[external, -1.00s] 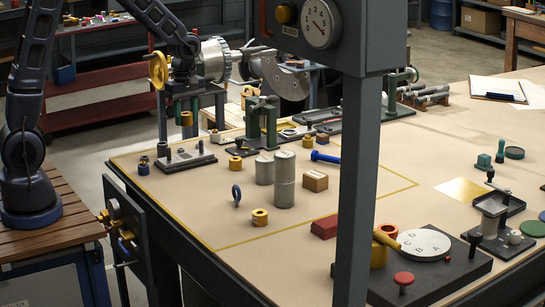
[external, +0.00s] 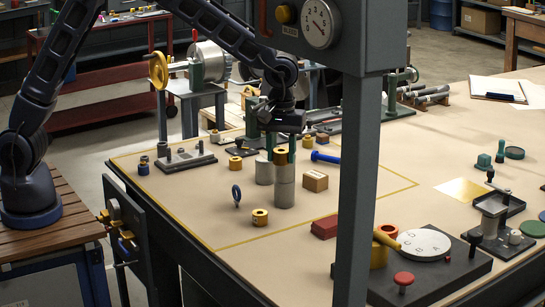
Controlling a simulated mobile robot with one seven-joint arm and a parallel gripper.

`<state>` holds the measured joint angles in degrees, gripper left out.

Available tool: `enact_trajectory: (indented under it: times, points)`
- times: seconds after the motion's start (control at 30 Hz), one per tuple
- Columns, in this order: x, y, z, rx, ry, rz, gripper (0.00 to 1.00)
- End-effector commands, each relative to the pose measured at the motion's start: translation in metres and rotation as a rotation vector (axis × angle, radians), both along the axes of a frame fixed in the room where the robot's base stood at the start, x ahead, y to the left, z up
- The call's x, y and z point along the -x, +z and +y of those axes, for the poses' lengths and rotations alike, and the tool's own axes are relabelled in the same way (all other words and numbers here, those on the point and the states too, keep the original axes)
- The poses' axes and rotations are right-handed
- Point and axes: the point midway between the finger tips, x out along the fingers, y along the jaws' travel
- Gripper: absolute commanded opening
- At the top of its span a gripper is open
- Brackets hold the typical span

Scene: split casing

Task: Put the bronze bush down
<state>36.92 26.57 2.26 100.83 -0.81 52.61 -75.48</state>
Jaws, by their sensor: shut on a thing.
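My gripper (external: 281,150) is shut on a bronze bush (external: 281,157), a short yellow-brown ring between its dark green fingers. The bush is at the top of the taller grey cylinder stack (external: 284,187) on the bench. I cannot tell whether it touches that top or is just above it. The gripper and bush hide part of the stack's top. A shorter grey cylinder (external: 264,172) stands close to its left.
Other bronze bushes stand on the mat, one at front (external: 260,217) and one further back (external: 236,163). A grey post (external: 358,190) rises at the front.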

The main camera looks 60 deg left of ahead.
Motion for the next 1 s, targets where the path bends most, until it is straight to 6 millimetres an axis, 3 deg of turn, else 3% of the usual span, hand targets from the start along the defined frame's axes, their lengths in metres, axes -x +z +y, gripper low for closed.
enact_trajectory:
  times: [0.03, 0.2, 0.4, 0.67, 1.0]
  points:
    - [0.007, -0.001, -0.025, 0.0, -0.048, 0.001, 0.04]
    - [0.028, -0.003, -0.089, 0.003, -0.182, 0.002, 0.04]
    - [0.049, -0.004, -0.138, 0.005, -0.288, 0.003, 0.04]
    - [0.058, -0.018, -0.156, 0.004, -0.326, 0.006, 0.04]
    - [0.058, -0.089, -0.155, 0.003, -0.325, 0.007, 0.04]
